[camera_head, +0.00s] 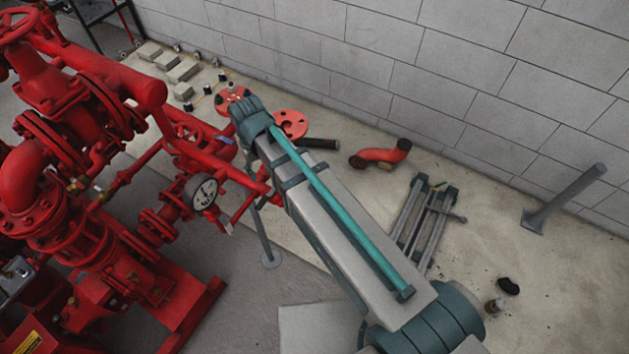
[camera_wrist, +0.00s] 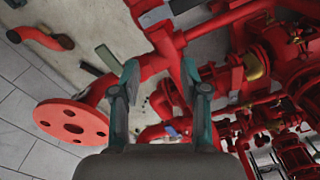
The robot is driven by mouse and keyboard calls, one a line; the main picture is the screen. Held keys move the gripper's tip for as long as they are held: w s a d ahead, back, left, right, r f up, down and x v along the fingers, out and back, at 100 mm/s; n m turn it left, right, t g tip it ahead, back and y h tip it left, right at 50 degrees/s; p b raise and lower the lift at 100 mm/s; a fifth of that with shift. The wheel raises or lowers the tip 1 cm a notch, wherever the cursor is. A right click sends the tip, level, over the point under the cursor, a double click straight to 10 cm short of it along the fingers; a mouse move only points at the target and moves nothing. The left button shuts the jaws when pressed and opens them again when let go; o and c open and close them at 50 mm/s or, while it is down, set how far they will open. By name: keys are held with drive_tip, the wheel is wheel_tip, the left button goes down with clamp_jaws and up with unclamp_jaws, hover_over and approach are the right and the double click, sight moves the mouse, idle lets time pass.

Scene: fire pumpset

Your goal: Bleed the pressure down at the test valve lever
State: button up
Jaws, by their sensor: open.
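My gripper (camera_wrist: 160,75) is open in the wrist view, its two teal fingers apart with nothing held between them. Red pipework lies beyond the fingertips. A small blue part (camera_wrist: 172,131), possibly the test valve lever, shows beyond and between the fingers. A blue part on the red pipework (camera_head: 223,138) also shows in the head view, just left of my arm's far end. I cannot tell for sure which part is the test valve lever. In the head view my gripper is hidden behind my arm.
The red pumpset (camera_head: 75,215) fills the left. A red flange (camera_wrist: 71,122) is close to my gripper on the left in the wrist view. A loose red elbow pipe (camera_head: 380,155), grey bars (camera_head: 425,215) and a grey post (camera_head: 565,198) are on the floor by the block wall.

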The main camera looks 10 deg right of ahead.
drive_tip(key=d+f+m, duration=0.1)
drive_tip(key=d+f, duration=0.3)
drive_tip(key=d, duration=0.3)
drive_tip(key=d+f+m, duration=0.2)
drive_tip(key=d+f, duration=0.3)
drive_tip(key=d, duration=0.3)
drive_tip(key=shift+s+d, duration=0.15)
drive_tip(key=shift+d, duration=0.1)
drive_tip(key=shift+c, duration=0.2)
